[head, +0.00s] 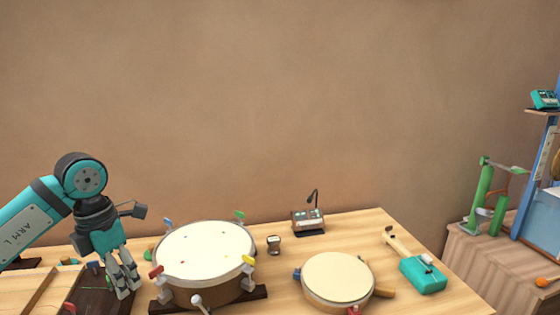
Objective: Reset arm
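My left arm (35,222) comes in from the left, bent at its round joint. My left gripper (128,289) points down at the left end of the wooden table, just left of the large drum (205,250). Its grey fingers are close together and seen at an angle, so I cannot tell whether they are open or shut. I see nothing held between them. My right arm and gripper are not in view.
A smaller drum (338,278), a teal box (423,276), a small device with a thin stalk (308,221) and a small dark jar (274,245) stand on the table (375,225). A green stand (484,195) is on a second bench at right.

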